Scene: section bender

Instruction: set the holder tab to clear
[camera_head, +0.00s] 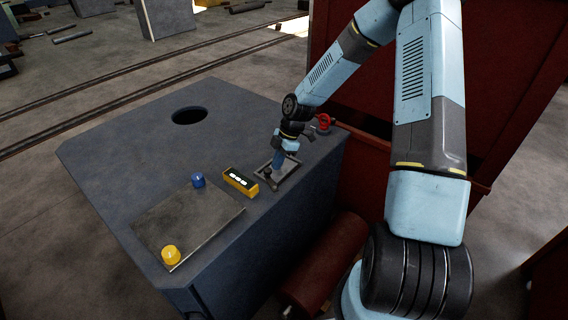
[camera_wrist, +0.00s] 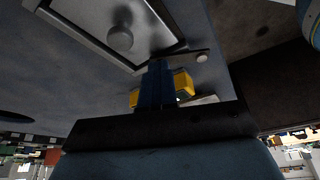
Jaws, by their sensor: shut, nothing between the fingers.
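My gripper (camera_head: 276,165) is shut and empty, reaching down to a framed rectangular panel (camera_head: 290,174) near the right edge of the grey bench top. A small dark lever with a round knob (camera_head: 270,174) sits at the panel's near corner, close beside the fingertips. In the wrist view, the shut blue fingers (camera_wrist: 157,68) reach to a thin dark bar (camera_wrist: 185,53) beside the panel frame (camera_wrist: 160,20). I cannot tell whether they touch it. Another round knob (camera_wrist: 120,39) stands inside the frame. No tab label is readable, so I cannot tell which part is the holder tab or its setting.
A yellow box with white marks (camera_head: 240,181) stands just left of the panel. A red handle (camera_head: 323,123) is behind my gripper. The bench top has a round hole (camera_head: 189,116).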

